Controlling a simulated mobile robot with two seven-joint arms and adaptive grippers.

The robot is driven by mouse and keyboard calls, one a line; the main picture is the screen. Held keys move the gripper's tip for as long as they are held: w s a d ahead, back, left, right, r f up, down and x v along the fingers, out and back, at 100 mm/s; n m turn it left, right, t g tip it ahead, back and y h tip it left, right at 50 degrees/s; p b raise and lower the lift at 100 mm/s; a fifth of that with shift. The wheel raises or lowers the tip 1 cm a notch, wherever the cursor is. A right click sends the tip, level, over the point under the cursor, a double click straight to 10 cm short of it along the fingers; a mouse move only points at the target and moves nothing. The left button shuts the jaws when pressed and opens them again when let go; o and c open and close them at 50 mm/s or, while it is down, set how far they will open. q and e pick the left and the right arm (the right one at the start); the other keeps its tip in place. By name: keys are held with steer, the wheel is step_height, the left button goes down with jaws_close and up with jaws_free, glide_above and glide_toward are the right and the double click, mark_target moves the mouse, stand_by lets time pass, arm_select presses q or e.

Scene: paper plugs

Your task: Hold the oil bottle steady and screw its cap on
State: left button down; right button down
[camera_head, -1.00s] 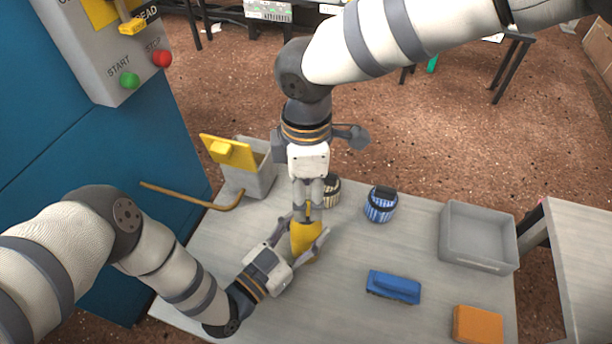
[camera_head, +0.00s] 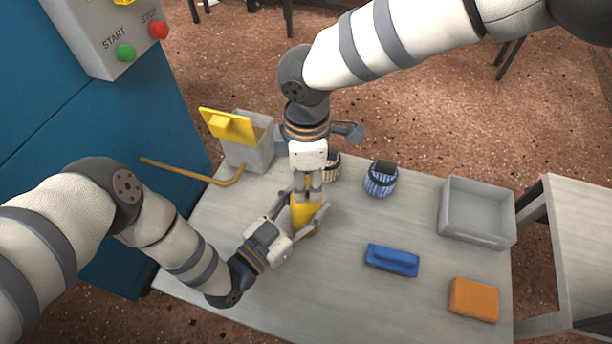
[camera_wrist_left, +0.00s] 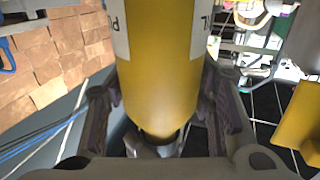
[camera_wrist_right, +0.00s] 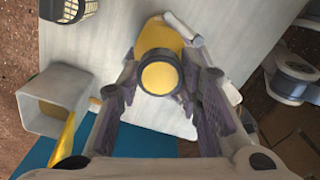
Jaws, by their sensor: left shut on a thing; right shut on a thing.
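The yellow oil bottle (camera_head: 303,218) stands on the table between the fingers of my left gripper (camera_head: 305,208), which is shut on it from the left and front. In the left wrist view the bottle (camera_wrist_left: 158,75), with white label patches, fills the space between the fingers. My right gripper (camera_head: 308,188) points straight down above the bottle and is shut on the cap. In the right wrist view the cap (camera_wrist_right: 160,76), yellow with a dark ring, sits between the fingers over the bottle body (camera_wrist_right: 157,38). The join between cap and bottle neck is hidden.
A grey bin with a yellow lid (camera_head: 228,125) stands behind left, near a bent brown rod (camera_head: 195,173).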

steer(key=c, duration=1.1)
jaws_free()
steer(key=shift+o, duration=0.2)
step_height(320, 180, up, 12)
arm_select(q)
steer(key=c, duration=0.7)
jaws_free()
